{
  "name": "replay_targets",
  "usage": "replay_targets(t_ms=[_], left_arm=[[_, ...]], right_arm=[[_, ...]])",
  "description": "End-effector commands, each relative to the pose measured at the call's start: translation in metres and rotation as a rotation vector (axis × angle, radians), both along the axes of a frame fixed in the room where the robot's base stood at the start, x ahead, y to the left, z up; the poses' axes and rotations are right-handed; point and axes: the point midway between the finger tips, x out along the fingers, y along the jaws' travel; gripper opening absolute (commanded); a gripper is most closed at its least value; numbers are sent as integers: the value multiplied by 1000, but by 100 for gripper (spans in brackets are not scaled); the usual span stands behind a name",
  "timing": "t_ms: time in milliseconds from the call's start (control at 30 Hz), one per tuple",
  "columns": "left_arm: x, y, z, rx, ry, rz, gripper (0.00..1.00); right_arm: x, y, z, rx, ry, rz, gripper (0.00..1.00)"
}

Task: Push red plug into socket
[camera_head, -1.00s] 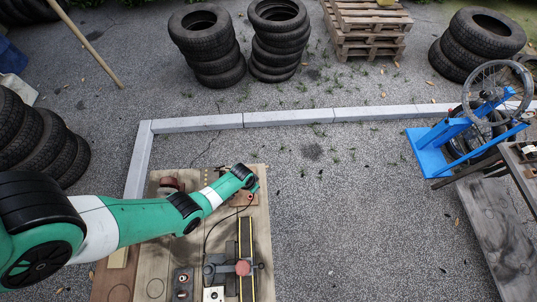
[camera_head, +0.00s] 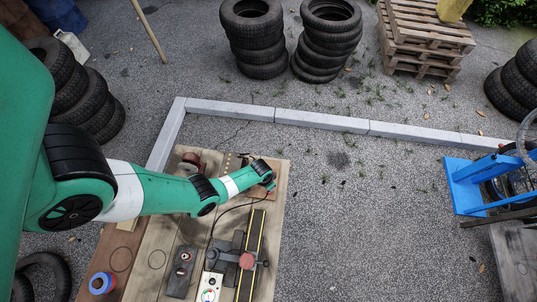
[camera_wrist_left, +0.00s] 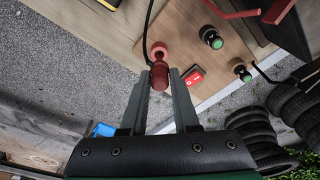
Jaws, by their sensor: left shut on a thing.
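My left gripper (camera_wrist_left: 160,73) is shut on the red plug (camera_wrist_left: 159,78), which sits between its fingertips in the left wrist view. A black cable leads away from the plug. A lighter red round piece, seemingly the socket (camera_wrist_left: 159,49), lies right beyond the plug on the wooden panel. The plug lines up with it closely, but I cannot tell whether it is inside. In the head view my left gripper (camera_head: 269,183) is at the small panel on the cart's far right corner, and the arm hides most of the plug. My right gripper is not in view.
A red rocker switch (camera_wrist_left: 194,75) and green buttons (camera_wrist_left: 213,38) sit near the plug. Tyre stacks and kerbs stand well beyond the cart.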

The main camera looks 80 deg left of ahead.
Motion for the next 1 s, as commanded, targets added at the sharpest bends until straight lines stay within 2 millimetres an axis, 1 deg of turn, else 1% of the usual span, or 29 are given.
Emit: replay_targets(t_ms=[33,167,1000], left_arm=[[0,0,-8,0,0,0,0],[0,0,-12,0,-1,0,0],[0,0,-13,0,0,0,0]], right_arm=[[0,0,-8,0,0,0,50],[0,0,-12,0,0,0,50],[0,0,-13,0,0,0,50]])
